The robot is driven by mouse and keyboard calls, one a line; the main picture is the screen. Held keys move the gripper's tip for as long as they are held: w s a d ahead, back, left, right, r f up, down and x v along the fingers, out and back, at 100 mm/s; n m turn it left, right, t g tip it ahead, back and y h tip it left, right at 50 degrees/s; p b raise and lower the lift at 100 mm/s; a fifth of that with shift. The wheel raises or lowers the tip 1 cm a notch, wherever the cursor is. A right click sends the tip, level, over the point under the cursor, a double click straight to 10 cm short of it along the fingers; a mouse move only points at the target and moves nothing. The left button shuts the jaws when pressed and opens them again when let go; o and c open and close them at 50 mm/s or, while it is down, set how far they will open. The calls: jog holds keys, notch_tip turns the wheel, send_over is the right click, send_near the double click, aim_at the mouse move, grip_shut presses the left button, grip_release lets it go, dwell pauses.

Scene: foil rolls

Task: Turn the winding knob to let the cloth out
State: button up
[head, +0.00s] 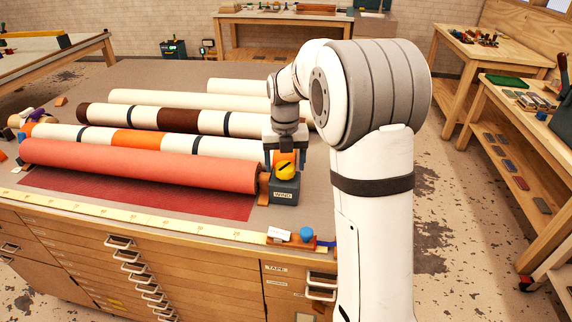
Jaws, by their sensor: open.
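The winding knob (285,170) is a yellow disc with a dark bar, on top of a dark grey box labelled WIND (284,190) at the right end of the front roll. The front roll (140,162) is wound with salmon-red cloth and lies across the table. A flat piece of red cloth (130,192) lies under and in front of it. My gripper (284,158) points down right at the knob, its jaws open to either side of it. I cannot tell whether the jaws touch the knob.
Several more rolls (180,118), cream with brown and orange bands, lie behind the front roll. A yellow measuring strip (120,212) runs along the table's front edge. A blue ball-shaped object (306,233) sits near the front right corner. Workbenches (510,110) stand to the right.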

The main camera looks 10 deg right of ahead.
aim_at(285, 166)
notch_tip(285, 166, up, 7)
dwell(0.3)
